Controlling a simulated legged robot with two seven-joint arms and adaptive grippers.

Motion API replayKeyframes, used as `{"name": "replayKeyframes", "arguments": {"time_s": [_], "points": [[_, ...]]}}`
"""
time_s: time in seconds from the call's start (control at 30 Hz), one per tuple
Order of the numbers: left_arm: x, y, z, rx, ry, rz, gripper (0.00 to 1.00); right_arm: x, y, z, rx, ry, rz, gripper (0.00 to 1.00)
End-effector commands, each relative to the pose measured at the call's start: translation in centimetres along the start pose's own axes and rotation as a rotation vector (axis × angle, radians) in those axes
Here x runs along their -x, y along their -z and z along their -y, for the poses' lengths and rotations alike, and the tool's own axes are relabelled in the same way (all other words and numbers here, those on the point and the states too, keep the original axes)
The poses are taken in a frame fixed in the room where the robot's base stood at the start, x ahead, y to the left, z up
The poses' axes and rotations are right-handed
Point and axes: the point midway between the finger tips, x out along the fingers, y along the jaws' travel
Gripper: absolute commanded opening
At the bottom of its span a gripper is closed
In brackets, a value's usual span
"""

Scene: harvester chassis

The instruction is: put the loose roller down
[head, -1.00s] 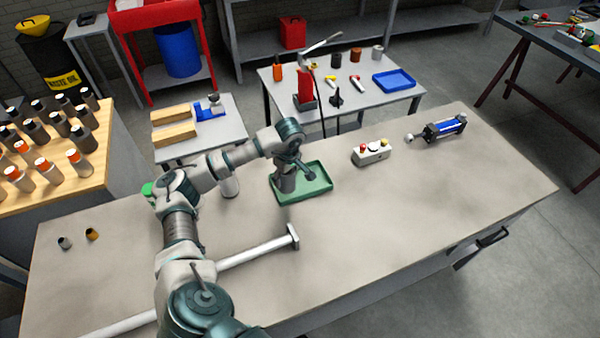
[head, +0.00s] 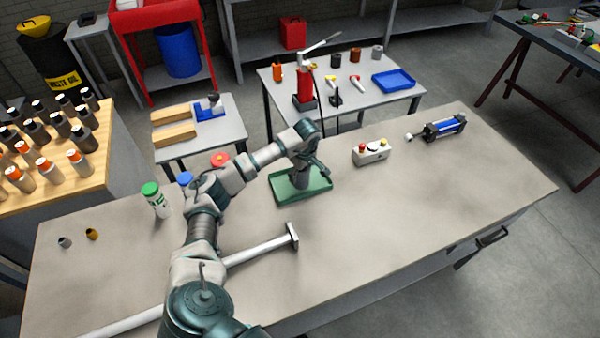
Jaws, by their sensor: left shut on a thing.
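My left gripper (head: 308,167) points down over the green tray (head: 284,196) in the middle of the bench. It is shut on a short grey cylinder, which looks like the loose roller (head: 302,182). The roller is roughly upright, within the tray's outline. I cannot tell whether its lower end touches the tray floor. The gripper and wrist hide its upper part. My right gripper is not in view.
A button box (head: 371,152) and a blue cylinder unit (head: 443,128) lie to the right on the bench (head: 420,215). A long pale rod (head: 262,250) lies in front. A green-capped can (head: 156,199) stands left. The right front of the bench is clear.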

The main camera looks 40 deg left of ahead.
Motion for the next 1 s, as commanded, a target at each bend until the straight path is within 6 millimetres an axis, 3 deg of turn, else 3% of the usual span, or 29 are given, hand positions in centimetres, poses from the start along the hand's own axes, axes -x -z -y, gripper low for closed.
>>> {"name": "replayKeyframes", "arguments": {"time_s": [0.03, 0.07, 0.13, 0.57, 1.0], "points": [[-0.2, 0.1, 0.0, 0.001, 0.0, 0.0, 0.01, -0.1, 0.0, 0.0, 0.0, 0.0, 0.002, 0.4], [-0.3, 0.1, 0.1, 0.001, 0.002, 0.001, 0.66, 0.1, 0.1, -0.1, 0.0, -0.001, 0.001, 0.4], [-0.3, 0.2, 0.1, 0.001, 0.002, 0.001, 0.84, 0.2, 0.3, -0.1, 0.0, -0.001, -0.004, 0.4], [0.5, 0.1, 0.0, 0.001, -0.001, 0.0, 0.86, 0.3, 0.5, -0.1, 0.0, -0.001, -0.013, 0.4], [9.5, 0.2, -0.1, 0.001, -0.003, -0.001, 0.86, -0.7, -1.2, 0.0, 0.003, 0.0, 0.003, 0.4]]}}
